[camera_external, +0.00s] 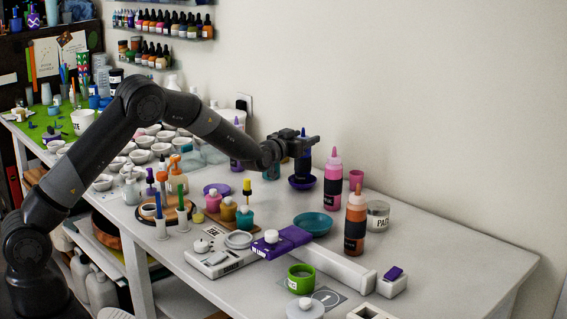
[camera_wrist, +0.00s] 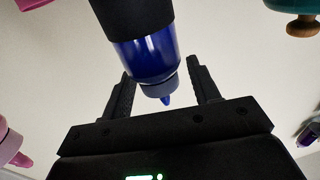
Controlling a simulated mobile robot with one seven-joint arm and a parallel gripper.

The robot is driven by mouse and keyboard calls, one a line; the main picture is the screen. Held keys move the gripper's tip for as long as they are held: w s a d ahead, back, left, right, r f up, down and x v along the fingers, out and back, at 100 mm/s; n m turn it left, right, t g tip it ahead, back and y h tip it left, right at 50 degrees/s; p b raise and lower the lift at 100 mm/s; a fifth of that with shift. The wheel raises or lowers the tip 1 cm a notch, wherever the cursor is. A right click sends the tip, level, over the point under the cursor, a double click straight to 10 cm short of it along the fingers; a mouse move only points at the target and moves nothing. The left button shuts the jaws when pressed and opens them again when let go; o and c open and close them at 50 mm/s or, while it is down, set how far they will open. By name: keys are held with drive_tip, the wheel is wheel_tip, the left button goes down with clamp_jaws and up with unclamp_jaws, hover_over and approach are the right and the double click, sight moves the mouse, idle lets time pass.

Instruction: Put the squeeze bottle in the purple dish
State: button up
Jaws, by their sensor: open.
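A blue squeeze bottle (camera_external: 304,168) with a dark label stands upright in or just behind a small dark blue-purple dish (camera_external: 302,183); I cannot tell which. My gripper (camera_external: 307,143) is at the bottle's top, level with its nozzle. In the wrist view the bottle (camera_wrist: 148,57) appears upside down, its tip between the two open fingers of my gripper (camera_wrist: 163,88), with a gap on each side. The bottle's base is out of that view.
A pink bottle (camera_external: 333,180), an orange bottle (camera_external: 355,225) and a teal dish (camera_external: 313,223) stand to the right and in front. Another purple bottle (camera_external: 236,155) stands at the wall. The table's right end (camera_external: 460,265) is clear.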

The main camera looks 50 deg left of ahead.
drive_tip(key=shift+r, duration=0.1)
drive_tip(key=s+r, duration=0.5)
drive_tip(key=r, duration=0.2)
drive_tip(key=shift+d+r, duration=0.15)
drive_tip(key=shift+d, duration=0.15)
drive_tip(key=s+a+r+m+g+h, duration=0.1)
drive_tip(key=s+r+g+h, duration=0.2)
drive_tip(key=s, duration=0.9)
drive_tip(key=s+a+r+g, duration=0.2)
drive_tip(key=s+r+g, duration=0.15)
drive_tip(key=s, duration=0.85)
drive_tip(key=s+a+f+g, duration=0.1)
drive_tip(key=s+f+g, duration=0.1)
drive_tip(key=s, duration=1.4)
drive_tip(key=s+a+f+g, duration=0.1)
drive_tip(key=s+f+g, duration=0.2)
drive_tip(key=s, duration=1.3)
drive_tip(key=shift+f+m+g, duration=0.3)
drive_tip(key=shift+f+g, duration=0.05)
drive_tip(key=shift+f, duration=0.55)
